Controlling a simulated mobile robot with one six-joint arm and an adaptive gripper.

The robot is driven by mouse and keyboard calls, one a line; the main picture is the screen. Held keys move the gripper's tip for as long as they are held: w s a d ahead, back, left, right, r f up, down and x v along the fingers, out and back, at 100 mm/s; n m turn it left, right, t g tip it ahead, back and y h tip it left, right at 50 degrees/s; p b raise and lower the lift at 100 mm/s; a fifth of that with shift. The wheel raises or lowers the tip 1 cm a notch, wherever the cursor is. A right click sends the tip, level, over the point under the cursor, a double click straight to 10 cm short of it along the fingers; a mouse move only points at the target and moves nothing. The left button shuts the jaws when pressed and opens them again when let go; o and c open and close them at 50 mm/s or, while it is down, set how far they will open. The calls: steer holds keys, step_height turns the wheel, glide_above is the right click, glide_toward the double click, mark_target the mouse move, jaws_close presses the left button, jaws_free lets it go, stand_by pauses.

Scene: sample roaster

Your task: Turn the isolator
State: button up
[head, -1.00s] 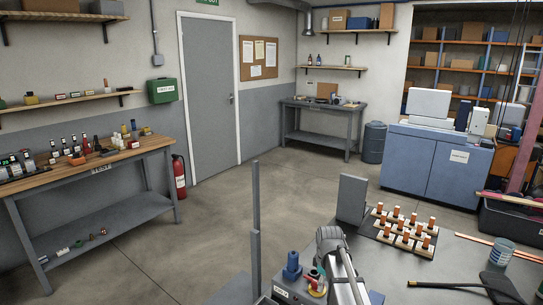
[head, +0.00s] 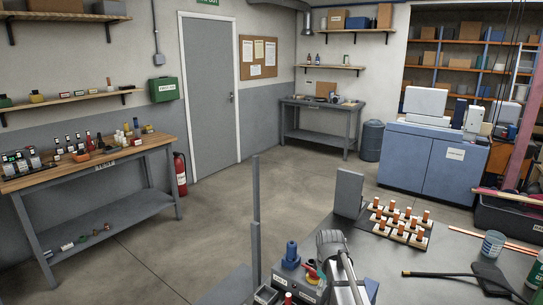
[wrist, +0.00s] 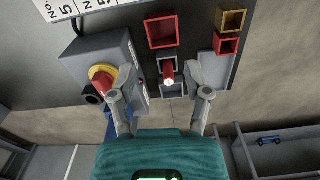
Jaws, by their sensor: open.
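The isolator is a red rotary handle on a yellow round plate. In the wrist view the isolator (wrist: 102,80) sits on the face of a grey box (wrist: 92,55), at the left, beside my left finger. In the head view the isolator (head: 312,272) shows low in the middle, partly hidden by my arm. My gripper (wrist: 163,85) is open, with its fingers spread and nothing held. A red piece with a pale tip (wrist: 168,73) appears between the fingers. I cannot tell how far it is from them.
Red and ochre square trays (wrist: 162,30) show ahead in the wrist view. A rack of orange-topped pieces (head: 399,222) and a paddle-like black tool (head: 490,278) lie on the right bench. Floor beyond is clear.

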steer(key=s+m, duration=1)
steer(key=s, duration=0.5)
steer(key=f+b, duration=1)
steer(key=shift+w, duration=0.2)
step_height(320, 180, up, 13)
steer(key=p, duration=1.3)
steer(key=shift+r, duration=0.2)
steer(key=shift+a, duration=0.1)
